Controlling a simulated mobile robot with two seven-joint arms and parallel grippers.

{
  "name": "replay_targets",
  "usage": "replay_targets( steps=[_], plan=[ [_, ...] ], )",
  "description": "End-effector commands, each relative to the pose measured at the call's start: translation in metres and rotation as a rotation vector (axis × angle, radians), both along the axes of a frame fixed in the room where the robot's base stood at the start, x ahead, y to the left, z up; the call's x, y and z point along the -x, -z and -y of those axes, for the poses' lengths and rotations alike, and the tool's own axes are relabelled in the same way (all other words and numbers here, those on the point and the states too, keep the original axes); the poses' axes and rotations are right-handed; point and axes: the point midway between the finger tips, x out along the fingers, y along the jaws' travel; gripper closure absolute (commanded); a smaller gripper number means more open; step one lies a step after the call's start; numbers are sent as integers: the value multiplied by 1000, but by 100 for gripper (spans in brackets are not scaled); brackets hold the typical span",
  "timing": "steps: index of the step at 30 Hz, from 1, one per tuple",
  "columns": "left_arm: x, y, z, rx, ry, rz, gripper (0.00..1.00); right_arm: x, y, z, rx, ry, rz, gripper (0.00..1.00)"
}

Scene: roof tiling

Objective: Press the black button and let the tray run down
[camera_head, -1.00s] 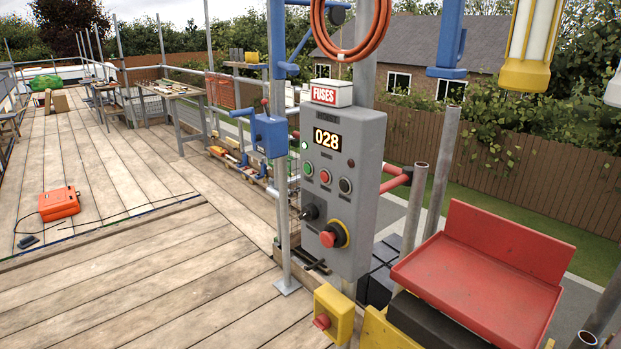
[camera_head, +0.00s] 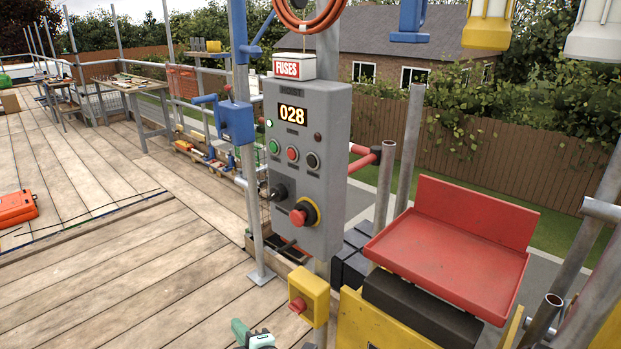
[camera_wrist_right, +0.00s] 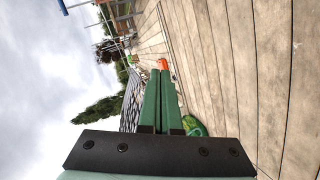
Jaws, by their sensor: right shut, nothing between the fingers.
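The grey control box (camera_head: 318,190) stands on a post and its display (camera_head: 292,114) reads 028. Its button row has a green button (camera_head: 274,146), a red button (camera_head: 293,154) and a black button (camera_head: 312,161) at the right. The red tray (camera_head: 450,250) sits empty at the right, beside the box, with a raised back. My right gripper (camera_head: 240,330) shows at the bottom edge, low and well away from the black button. In the right wrist view its green fingers (camera_wrist_right: 161,85) lie together, shut and empty. My left gripper is not in view.
A red emergency knob (camera_head: 299,216) and a black switch (camera_head: 279,191) sit below the button row. A yellow box with a red knob (camera_head: 308,296) stands out low in front. Scaffold poles (camera_head: 400,150) rise between the box and the tray. The plank floor (camera_head: 130,270) is open at the left.

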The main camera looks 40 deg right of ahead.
Motion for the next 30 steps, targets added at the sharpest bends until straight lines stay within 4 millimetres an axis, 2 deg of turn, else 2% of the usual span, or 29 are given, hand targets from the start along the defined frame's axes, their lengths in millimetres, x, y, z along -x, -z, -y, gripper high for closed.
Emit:
replay_targets(
  steps=[1,3,6,9,13,16,19,30],
  plan=[
    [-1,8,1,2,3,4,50,-19,-31,9,135,13,59,100],
    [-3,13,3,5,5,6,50,-35,-76,23,329,50,110,100],
    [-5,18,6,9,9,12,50,-44,-140,44,576,138,159,100],
    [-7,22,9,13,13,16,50,-41,-195,62,771,245,174,100],
    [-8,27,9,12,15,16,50,-27,-246,80,935,372,162,100],
    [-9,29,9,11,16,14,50,-18,-269,88,1001,435,145,100],
    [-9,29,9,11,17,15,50,-13,-279,92,1032,464,133,100],
    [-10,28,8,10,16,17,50,-12,-280,93,1039,468,130,100]
  ],
)
